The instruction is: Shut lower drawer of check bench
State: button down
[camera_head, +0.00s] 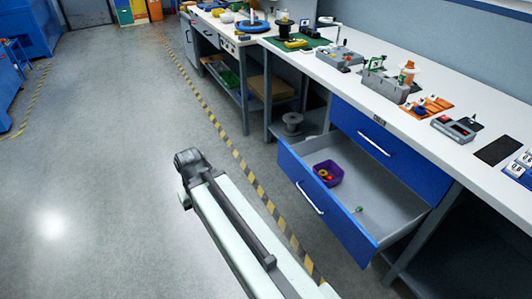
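The lower drawer (335,214) of the bench has a blue front with a pale bar handle (310,198), and it is pulled well out. Inside its grey tray are a purple bin (328,174) with small red and yellow items and a small green-tipped item (357,210). The upper blue drawer (385,148) above it is shut. My arm reaches up from the bottom of the picture over the floor, left of the open drawer and apart from it. At its far end is a dark grey part (188,160); the gripper's fingers cannot be made out.
The white bench top (330,68) holds devices, spools and orange trays. A spool (292,122) stands on a shelf left of the drawers. A yellow-black floor stripe (222,134) runs along the bench. The grey floor (110,130) to the left is clear.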

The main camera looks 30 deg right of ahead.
aim_at(391, 211)
jog(key=u, duration=0.25)
jog(key=i, duration=1)
